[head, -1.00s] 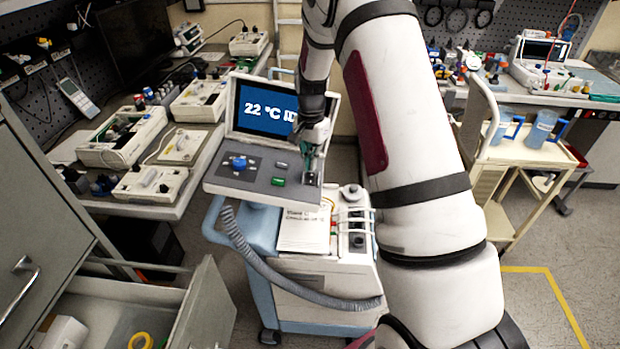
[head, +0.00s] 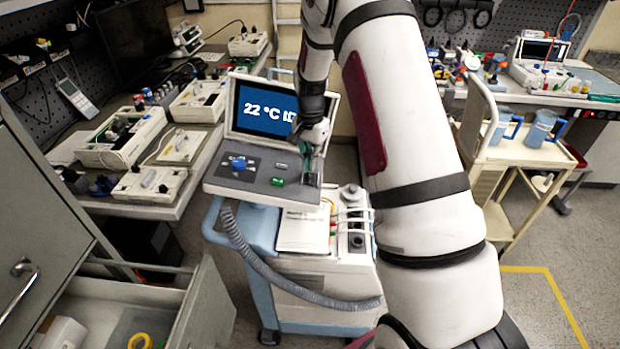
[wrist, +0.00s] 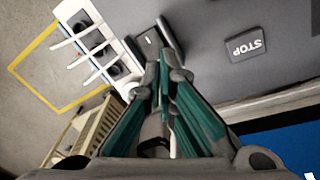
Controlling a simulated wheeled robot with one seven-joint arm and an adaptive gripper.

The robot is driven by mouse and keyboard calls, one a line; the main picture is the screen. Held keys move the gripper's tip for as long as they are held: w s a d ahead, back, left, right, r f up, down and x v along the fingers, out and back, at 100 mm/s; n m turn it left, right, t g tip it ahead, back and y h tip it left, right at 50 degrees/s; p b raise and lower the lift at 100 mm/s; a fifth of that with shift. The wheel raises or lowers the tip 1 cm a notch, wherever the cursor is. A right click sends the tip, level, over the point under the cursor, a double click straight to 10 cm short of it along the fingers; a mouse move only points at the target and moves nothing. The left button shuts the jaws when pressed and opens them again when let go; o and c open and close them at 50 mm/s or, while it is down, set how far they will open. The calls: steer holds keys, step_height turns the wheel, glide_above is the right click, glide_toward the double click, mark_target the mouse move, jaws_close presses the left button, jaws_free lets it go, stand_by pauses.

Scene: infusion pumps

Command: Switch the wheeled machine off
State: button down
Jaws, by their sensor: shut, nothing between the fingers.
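The wheeled machine (head: 330,265) is a pale blue and white cart with a lit blue screen (head: 262,108) reading "22 °C" and more text partly hidden by my arm. Its grey panel (head: 235,180) carries a blue knob (head: 238,163) and a green button (head: 277,181).
An open drawer (head: 190,310) stands at the lower left. A bench with several devices (head: 165,205) runs along the left. A cream trolley (head: 535,160) with blue jugs is at the right. Open floor (head: 530,285) lies at the lower right.

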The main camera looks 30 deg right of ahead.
steer(key=shift+f, duration=0.85)
stand_by(0.8)
step_height(320, 180, up, 7)
stand_by(0.9)
steer(key=shift+r, duration=0.1)
stand_by(0.4)
step_height(320, 180, up, 9)
steer(key=n+t, duration=0.1)
steer(key=n, duration=0.1)
glide_above(310, 175)
steer(key=s+a, duration=0.3)
steer(key=a, duration=0.1)
steer(key=s+a+r+n+t, duration=0.2)
steer(key=s+a+r+n, duration=0.25)
steer(key=s+r, duration=0.45)
steer(key=s+a+r+n+t, duration=0.1)
steer(key=s+a+r+n, duration=0.1)
steer(key=s, duration=0.7)
steer(key=s+a+r+n+t, duration=0.1)
steer(key=s+a+n, duration=0.3)
steer(key=s, duration=0.6)
steer(key=shift+a+r+t, duration=0.25)
steer(key=shift+r+t, duration=0.05)
steer(key=shift+r, duration=0.25)
steer(key=shift+s, duration=0.1)
